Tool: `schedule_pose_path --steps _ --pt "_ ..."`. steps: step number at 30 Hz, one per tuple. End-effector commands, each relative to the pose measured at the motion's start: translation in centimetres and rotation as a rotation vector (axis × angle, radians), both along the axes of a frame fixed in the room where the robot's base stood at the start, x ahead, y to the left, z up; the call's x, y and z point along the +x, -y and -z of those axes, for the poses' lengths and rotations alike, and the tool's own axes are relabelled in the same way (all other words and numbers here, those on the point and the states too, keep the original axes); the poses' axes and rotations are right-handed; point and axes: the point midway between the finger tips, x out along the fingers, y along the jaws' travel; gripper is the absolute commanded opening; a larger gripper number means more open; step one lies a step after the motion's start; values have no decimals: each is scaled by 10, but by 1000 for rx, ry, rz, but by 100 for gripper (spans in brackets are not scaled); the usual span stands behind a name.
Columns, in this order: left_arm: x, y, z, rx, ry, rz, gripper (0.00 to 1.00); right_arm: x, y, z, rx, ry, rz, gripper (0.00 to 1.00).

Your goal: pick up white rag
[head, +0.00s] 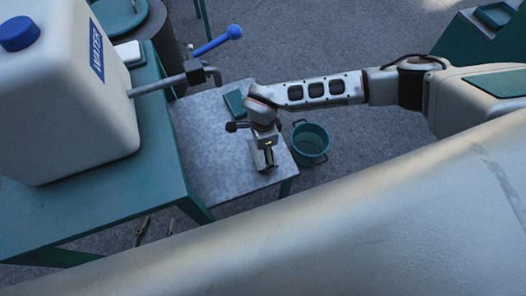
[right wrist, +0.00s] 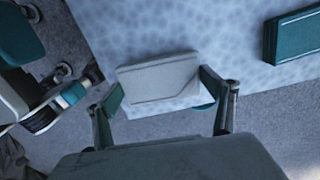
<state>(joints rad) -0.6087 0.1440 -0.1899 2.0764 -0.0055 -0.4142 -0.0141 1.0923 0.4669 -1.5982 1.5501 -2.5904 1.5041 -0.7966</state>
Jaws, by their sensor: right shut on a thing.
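The white rag (right wrist: 160,80) is a pale folded pad at the edge of the speckled grey table in the right wrist view. My right gripper (right wrist: 161,90) has one finger against each side of it and is shut on it. In the head view my right gripper (head: 266,160) is low over the front right part of the table (head: 215,160), where the rag is hard to tell from the gripper. My left gripper (head: 156,229) shows only as two dark fingertips, spread apart with nothing visible between them, below the teal bench; the rest is hidden.
A teal box (head: 235,103) lies on the table behind my right gripper. A teal bucket (head: 310,141) stands on the floor at right. The teal bench (head: 110,205) at left holds a big white water container (head: 65,110).

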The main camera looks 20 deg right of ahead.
Motion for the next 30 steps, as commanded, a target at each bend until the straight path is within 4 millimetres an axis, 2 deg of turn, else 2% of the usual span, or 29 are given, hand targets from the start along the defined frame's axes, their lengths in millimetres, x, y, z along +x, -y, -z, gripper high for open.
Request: schedule_pose_path --steps 1,5,12,18,24,30 --pt "2 0 -5 0 6 0 40 3 0 -13 1 8 -1 61" --pt "4 0 -12 -3 12 -2 40 4 0 -41 2 11 -1 61" --pt "5 2 -22 -18 16 -5 40 4 0 -109 1 12 -2 61" --pt "0 7 -24 -31 8 -5 40 3 0 -153 0 9 -2 61" --pt "-7 9 -22 -37 -6 -5 40 2 0 -178 0 5 -1 61" --pt "-6 9 -23 -37 -4 -6 40 1 0 -186 0 2 0 61"
